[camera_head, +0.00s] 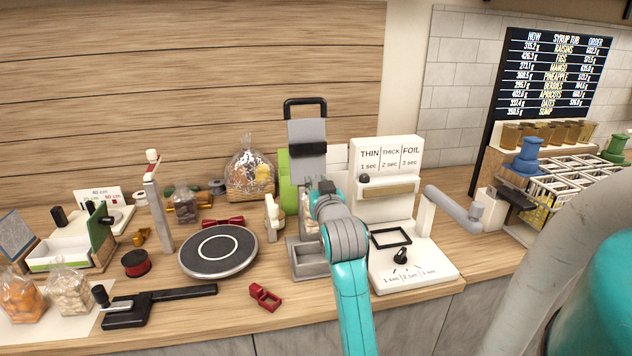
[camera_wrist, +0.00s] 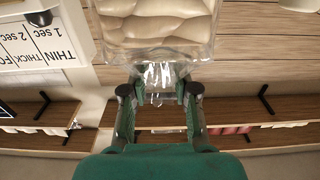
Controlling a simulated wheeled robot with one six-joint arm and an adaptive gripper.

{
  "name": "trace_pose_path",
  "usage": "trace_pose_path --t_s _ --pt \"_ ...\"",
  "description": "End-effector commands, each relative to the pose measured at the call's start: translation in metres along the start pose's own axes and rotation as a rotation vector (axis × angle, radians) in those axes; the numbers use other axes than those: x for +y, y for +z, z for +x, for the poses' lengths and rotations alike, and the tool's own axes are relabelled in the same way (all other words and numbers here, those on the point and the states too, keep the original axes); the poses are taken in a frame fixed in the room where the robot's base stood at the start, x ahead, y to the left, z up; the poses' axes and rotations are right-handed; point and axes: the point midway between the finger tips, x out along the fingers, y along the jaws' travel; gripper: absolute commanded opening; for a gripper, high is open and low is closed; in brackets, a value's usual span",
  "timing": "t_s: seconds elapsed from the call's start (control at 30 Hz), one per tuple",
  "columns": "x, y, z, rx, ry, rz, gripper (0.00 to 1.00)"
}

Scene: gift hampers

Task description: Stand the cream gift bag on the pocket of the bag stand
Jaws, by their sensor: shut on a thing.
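My gripper (camera_wrist: 158,92) is shut on the gathered clear film at the end of the cream gift bag (camera_wrist: 160,28). The bag is clear plastic with plump cream pieces and fills the top middle of the wrist view. In the head view my wrist hides the fingertips, and a small pale part of the bag (camera_head: 311,219) shows just left of my arm. It is just above or within the grey bag stand; I cannot tell if it touches. The grey stand has a tall back plate (camera_head: 307,135) and a low front pocket (camera_head: 311,270), partly behind my arm.
A white sealer (camera_head: 430,270) with a THIN/THICK/FOIL panel stands close right of the stand. A round dark turntable (camera_head: 215,251) is to its left. A red clip (camera_head: 264,297) lies in front. Filled bags (camera_head: 68,288) stand at the far left.

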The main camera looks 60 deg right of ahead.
Motion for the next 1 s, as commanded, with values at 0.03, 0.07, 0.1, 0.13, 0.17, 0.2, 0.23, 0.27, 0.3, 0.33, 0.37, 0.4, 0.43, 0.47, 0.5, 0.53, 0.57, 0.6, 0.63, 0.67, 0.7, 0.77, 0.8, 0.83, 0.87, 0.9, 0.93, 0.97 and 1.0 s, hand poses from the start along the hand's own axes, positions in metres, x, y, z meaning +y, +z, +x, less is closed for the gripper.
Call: trace_pose_path --t_s 0.03,0.07,0.1,0.13,0.17,0.2,0.23,0.27,0.3,0.33,0.37,0.4,0.43,0.47,0.5,0.53,0.57,0.6,0.63,0.67,0.7,0.77,0.8,0.83,0.87,0.9,0.93,0.97,1.0 --pt "0.0 0.0 0.0 0.001 0.0 0.0 0.0" --pt "0.0 0.0 0.0 0.001 0.0 0.0 0.0" --pt "0.0 0.0 0.0 0.001 0.0 0.0 0.0" --pt "0.0 0.0 -0.001 0.001 0.0 0.0 0.0" --pt "0.0 0.0 -0.002 0.001 0.0 0.0 0.0" --pt "0.0 0.0 -0.003 0.001 0.0 0.0 0.0" --pt "0.0 0.002 -0.003 -0.001 0.0 0.0 0.0" --pt "0.0 0.004 -0.002 -0.001 0.0 0.0 0.0" --pt "0.0 0.007 -0.002 -0.002 0.0 0.0 0.0" --pt "0.0 0.009 -0.002 -0.002 0.0 0.0 0.0" --pt "0.0 0.012 -0.002 -0.002 0.0 0.0 0.0" --pt "0.0 0.016 -0.002 -0.003 0.0 0.0 0.0" --pt "0.0 0.019 -0.003 -0.002 0.0 0.0 0.0" --pt "0.0 0.022 -0.003 -0.002 0.0 0.0 0.0" --pt "0.0 0.026 -0.003 -0.003 0.0 0.0 0.0" --pt "0.0 0.029 -0.003 -0.003 0.001 0.0 0.0" --pt "0.0 0.032 -0.002 -0.002 0.001 0.0 0.0" --pt "0.0 0.036 -0.002 -0.002 0.001 0.0 0.0" --pt "0.0 0.039 -0.002 -0.003 0.001 0.0 0.0" --pt "0.0 0.042 -0.003 -0.003 0.001 0.0 0.0" --pt "0.0 0.045 -0.002 -0.002 0.001 0.0 0.0" --pt "0.0 0.049 -0.002 -0.002 0.001 0.0 0.0" --pt "0.0 0.051 -0.002 -0.001 0.001 0.0 0.0" --pt "0.0 0.053 -0.002 0.0 0.001 0.0 0.0" --pt "0.0 0.054 -0.002 0.0 0.001 0.0 0.0" --pt "0.0 0.056 -0.002 -0.001 0.001 0.0 0.0" --pt "0.0 0.057 -0.002 -0.001 0.001 0.0 0.0" --pt "0.0 0.058 -0.002 -0.001 0.001 0.0 0.0" --pt "0.0 0.059 -0.002 0.0 0.001 0.0 0.0"
